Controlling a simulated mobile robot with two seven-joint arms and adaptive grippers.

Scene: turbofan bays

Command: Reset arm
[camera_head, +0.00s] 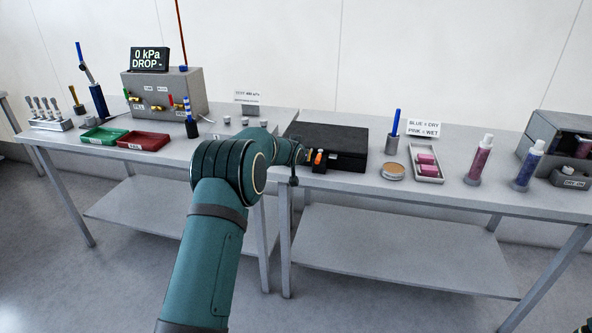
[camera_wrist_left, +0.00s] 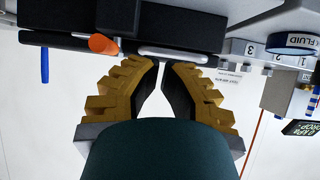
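My left arm reaches forward from the bottom middle of the head view to the front of a black case (camera_head: 343,145) on the right-hand bench. In the head view its gripper is mostly hidden behind the wrist. In the left wrist view the left gripper (camera_wrist_left: 162,64) has brown, stepped fingers with dark pads and a clear gap between them. The fingertips are close to a grey handle-like bar (camera_wrist_left: 175,54) on a dark body; I cannot tell whether they touch it. Nothing shows held between the pads.
An orange part (camera_head: 318,156) sits by the case front. The left bench holds green (camera_head: 104,136) and red (camera_head: 142,141) trays and a grey gauge box (camera_head: 165,92). Right of the case stand a round tin (camera_head: 392,171), a tray of pink pieces (camera_head: 428,177) and bottles (camera_head: 479,162).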

